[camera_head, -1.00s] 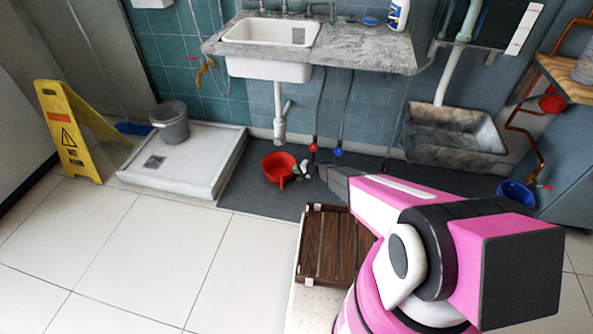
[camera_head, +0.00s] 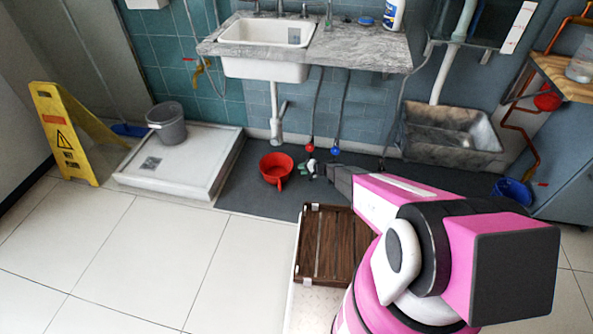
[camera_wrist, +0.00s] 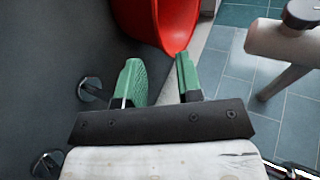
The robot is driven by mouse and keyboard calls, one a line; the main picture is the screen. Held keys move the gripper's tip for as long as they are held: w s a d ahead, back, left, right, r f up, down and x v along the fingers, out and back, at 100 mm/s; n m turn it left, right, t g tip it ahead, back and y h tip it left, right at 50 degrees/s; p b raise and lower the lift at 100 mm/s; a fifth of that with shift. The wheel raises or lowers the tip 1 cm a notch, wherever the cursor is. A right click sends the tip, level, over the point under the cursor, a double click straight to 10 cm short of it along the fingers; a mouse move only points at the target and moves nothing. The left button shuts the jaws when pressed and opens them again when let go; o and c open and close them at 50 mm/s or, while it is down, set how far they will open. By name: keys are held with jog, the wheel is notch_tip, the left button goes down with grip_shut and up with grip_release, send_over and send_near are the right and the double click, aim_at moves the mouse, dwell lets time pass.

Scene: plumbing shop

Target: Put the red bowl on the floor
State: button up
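The red bowl (camera_head: 276,166) stands upright on the dark grey floor strip (camera_head: 254,196) below the sink, with a handle-like part toward the camera. In the wrist view the bowl (camera_wrist: 168,20) is at the top, beyond the fingertips and partly cut off by the frame. My gripper (camera_head: 309,167) is low, just right of the bowl, with a small gap between them. In the wrist view my gripper's green fingers (camera_wrist: 160,72) are spread apart with nothing between them.
A white shower tray (camera_head: 200,180) with a grey bucket (camera_head: 167,124) is left of the bowl. A brown slatted wooden piece (camera_head: 330,245) lies in front of my gripper. The sink (camera_head: 265,68) and its pipe are above. Light floor tiles (camera_head: 130,250) are clear at front left.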

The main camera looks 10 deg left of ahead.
jog(key=shift+v, duration=2.65)
